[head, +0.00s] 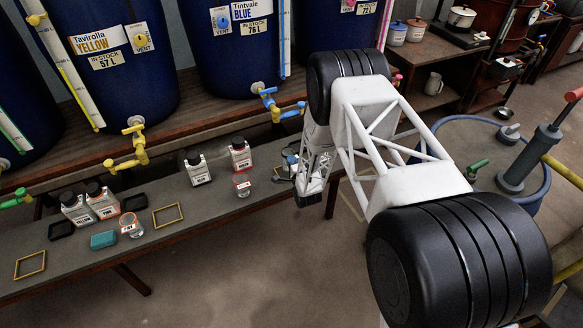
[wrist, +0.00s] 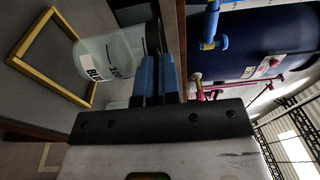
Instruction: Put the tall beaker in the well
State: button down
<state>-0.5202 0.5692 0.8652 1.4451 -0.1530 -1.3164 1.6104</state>
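A clear beaker with a label starting "BL" (wrist: 105,60) stands just left of my finger pads in the wrist view; the fingers hide its right side. In the head view my gripper (head: 293,172) is low over the right end of the bench, partly hidden by my arm. Two small beakers stand on the bench, one with an orange label (head: 130,226) and one with a red label (head: 242,186). I cannot tell which beaker is the tall one, or which thing is the well.
Yellow square frames (head: 167,215) and (head: 30,264) lie on the bench (head: 200,216); one frame also shows in the wrist view (wrist: 27,37). Several white bottles (head: 197,168), dark squares (head: 135,202) and a teal block (head: 103,240) are there too. Blue vats (head: 235,70) with taps stand behind.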

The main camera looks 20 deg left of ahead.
jog(key=shift+w, duration=0.1)
dwell(0.3)
jog(key=shift+f, duration=1.75)
jog(key=shift+f, duration=0.15)
jog(key=c, duration=1.3)
grip_release()
jog(key=shift+c, duration=0.2)
jog(key=shift+r, duration=0.2)
jog(key=v, duration=1.2)
